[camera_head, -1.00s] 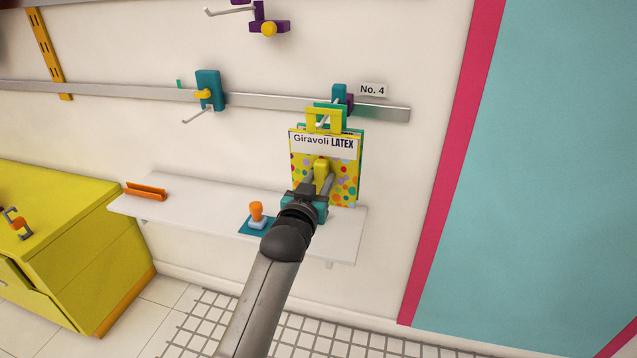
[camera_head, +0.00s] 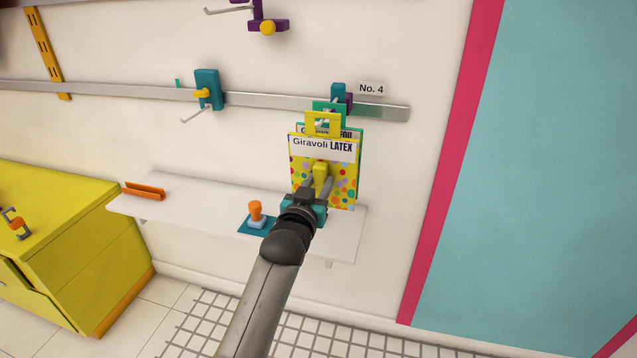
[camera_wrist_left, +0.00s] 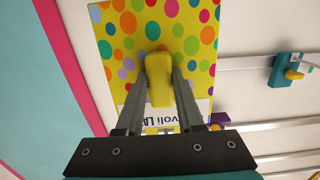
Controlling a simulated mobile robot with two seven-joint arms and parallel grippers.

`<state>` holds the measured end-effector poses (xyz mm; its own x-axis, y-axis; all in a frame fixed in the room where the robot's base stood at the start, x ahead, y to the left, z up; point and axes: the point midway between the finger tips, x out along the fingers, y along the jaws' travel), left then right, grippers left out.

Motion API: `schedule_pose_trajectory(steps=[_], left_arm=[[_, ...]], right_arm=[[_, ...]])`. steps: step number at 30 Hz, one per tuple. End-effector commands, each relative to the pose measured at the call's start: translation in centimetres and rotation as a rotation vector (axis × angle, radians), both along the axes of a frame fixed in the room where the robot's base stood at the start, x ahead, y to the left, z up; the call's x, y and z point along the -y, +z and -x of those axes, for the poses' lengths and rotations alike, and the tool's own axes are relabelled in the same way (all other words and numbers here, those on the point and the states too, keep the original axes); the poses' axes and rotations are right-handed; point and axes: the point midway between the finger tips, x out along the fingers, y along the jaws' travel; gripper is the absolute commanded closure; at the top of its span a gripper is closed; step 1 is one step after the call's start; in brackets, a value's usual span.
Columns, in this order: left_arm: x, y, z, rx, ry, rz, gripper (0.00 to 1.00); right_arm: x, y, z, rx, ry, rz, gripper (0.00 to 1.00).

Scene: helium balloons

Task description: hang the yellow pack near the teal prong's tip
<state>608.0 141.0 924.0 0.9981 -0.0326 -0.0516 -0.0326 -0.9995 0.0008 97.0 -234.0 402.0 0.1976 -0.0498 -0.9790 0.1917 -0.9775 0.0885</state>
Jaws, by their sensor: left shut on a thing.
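The yellow pack (camera_head: 322,165), with coloured dots and the label "Giravoli LATEX", is upright in front of the wall rail at the right. My left gripper (camera_head: 320,180) is shut on the yellow tab on its face, which also shows in the left wrist view (camera_wrist_left: 159,80). The pack's yellow hanger loop (camera_head: 323,124) is in front of a teal-green pack (camera_head: 330,107) behind it. The teal prong (camera_head: 338,92) at the label "No. 4" is mostly hidden; I cannot tell whether the loop is around it. My right gripper is out of view.
Another teal prong holder (camera_head: 208,90) with a yellow knob is on the rail (camera_head: 270,101) to the left. A purple holder (camera_head: 268,20) is above. A white shelf (camera_head: 190,200) below carries an orange tray (camera_head: 144,191) and a stamp-like object (camera_head: 256,213). A yellow cabinet (camera_head: 70,220) stands at left.

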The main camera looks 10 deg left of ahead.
Motion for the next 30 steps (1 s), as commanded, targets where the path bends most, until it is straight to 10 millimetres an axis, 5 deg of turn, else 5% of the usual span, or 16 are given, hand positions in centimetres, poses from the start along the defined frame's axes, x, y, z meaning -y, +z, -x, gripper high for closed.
schedule_pose_trajectory(steps=[14, 15, 24, 30], left_arm=[[0.00, -0.58, 0.01, -0.005, 0.000, 0.000, 1.00], [0.00, -0.59, 0.01, -0.006, 0.000, 0.000, 0.60], [-0.01, -0.45, -0.02, -0.002, 0.000, 0.000, 0.29], [-0.01, -0.44, -0.01, -0.002, 0.000, 0.000, 0.29]], right_arm=[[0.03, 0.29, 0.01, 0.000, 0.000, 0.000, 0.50], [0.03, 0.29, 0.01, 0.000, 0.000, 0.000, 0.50], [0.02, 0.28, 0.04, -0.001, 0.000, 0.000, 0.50], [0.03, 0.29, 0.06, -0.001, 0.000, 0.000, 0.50]])
